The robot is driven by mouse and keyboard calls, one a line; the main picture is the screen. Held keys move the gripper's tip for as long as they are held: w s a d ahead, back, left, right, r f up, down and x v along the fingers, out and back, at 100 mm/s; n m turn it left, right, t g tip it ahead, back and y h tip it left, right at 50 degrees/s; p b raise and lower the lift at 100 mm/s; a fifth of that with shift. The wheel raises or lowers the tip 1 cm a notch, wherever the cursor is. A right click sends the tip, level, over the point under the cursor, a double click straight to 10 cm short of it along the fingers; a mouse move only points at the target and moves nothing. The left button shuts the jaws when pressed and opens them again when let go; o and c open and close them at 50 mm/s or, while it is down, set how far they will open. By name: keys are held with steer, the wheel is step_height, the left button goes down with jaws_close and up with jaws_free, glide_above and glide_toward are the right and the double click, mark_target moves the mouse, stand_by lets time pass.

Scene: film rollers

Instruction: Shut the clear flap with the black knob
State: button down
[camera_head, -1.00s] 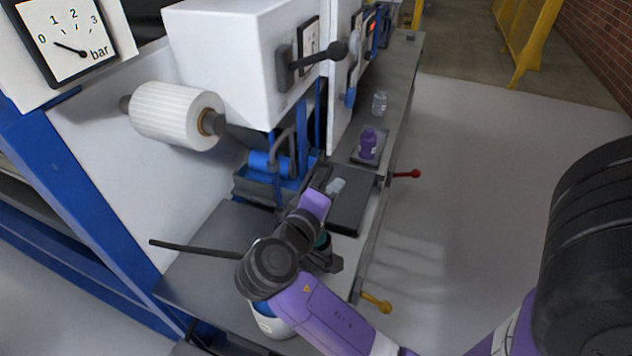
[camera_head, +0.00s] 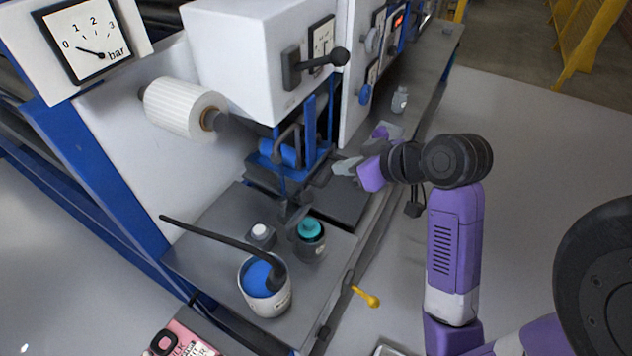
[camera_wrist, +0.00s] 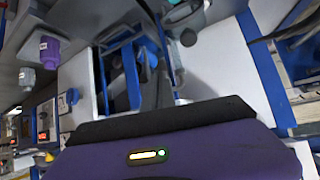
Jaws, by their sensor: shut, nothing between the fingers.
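I cannot make out the clear flap for certain. Blue uprights (camera_head: 309,118) stand under the white box, around a blue roller (camera_head: 279,153); the clear pane is too faint to separate from them. My gripper (camera_head: 344,168) is shut and empty. It is just right of the blue frame, above the dark plate, its grey tips pointing left. The fingertips are hard to make out in the wrist view.
A black-knobbed lever (camera_head: 338,57) juts from the white box (camera_head: 240,60). A white tub (camera_head: 265,300) holds blue ink and a long dark stick (camera_head: 215,237). A teal-lidded jar (camera_head: 311,238) stands beside it. A grey bottle (camera_head: 400,99) stands behind my gripper.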

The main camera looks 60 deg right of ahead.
mark_target(306, 193)
steer(key=w+a+r+n+t+y, duration=0.1)
steer(key=a+r+n+t+y, duration=0.1)
steer(key=a, duration=0.2)
steer(key=b+x, duration=0.4)
steer(key=x, duration=0.6)
steer(key=shift+w+a, duration=0.2)
steer(key=shift+w, duration=0.05)
steer(key=shift+s+a+f, duration=0.1)
steer(key=shift+s+f, duration=0.2)
steer(key=shift+s, duration=0.25)
steer(key=shift+s+a+f, duration=0.1)
steer(key=shift+s+f, duration=0.2)
steer(key=shift+s, duration=0.25)
steer(key=shift+s+f+p, duration=0.35)
steer(key=shift+s+f, duration=0.2)
steer(key=shift+s, duration=0.05)
steer(key=shift+f, duration=0.1)
